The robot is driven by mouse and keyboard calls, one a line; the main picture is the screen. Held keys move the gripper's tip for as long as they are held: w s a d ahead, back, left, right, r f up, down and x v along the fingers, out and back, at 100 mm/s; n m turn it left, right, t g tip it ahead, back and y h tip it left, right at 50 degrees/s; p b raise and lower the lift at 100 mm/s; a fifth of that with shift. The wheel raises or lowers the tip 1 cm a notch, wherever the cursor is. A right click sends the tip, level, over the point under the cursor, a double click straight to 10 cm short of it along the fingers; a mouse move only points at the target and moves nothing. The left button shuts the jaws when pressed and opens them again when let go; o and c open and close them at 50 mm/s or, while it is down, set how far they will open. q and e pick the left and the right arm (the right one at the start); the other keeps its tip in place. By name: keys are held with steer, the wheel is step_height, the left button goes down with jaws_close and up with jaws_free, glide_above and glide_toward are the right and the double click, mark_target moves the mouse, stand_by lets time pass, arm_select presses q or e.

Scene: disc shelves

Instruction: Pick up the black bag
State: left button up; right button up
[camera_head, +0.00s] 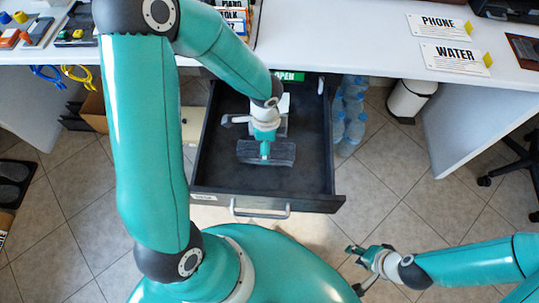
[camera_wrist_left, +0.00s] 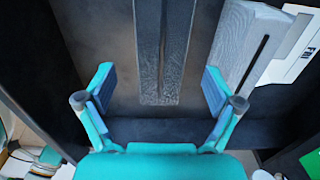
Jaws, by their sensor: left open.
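A dark grey-black bag-like object (camera_head: 283,155) lies in the open drawer, partly under my left gripper (camera_head: 264,153). In the left wrist view a dark, grooved, elongated object (camera_wrist_left: 160,50), probably the same bag, lies between and beyond the fingertips. My left gripper, also in the left wrist view (camera_wrist_left: 158,85), is open, with a finger to either side of that object. Contact cannot be told. My right gripper (camera_head: 354,269) is open and empty, outside the drawer at the lower right.
The drawer (camera_head: 335,190) is pulled out, with a handle (camera_head: 260,210) on its front. A grey block (camera_wrist_left: 238,45) lies right of the fingers in the left wrist view. Water bottles (camera_head: 350,110) stand right of the drawer. A white bin (camera_head: 410,100) stands farther right.

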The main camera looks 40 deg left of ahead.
arm_select(q)
step_height(320, 180, down, 5)
steer(key=shift+w+a+b, duration=0.15)
steer(key=shift+b, duration=0.8)
steer(key=shift+r, duration=0.1)
steer(key=c, duration=1.4)
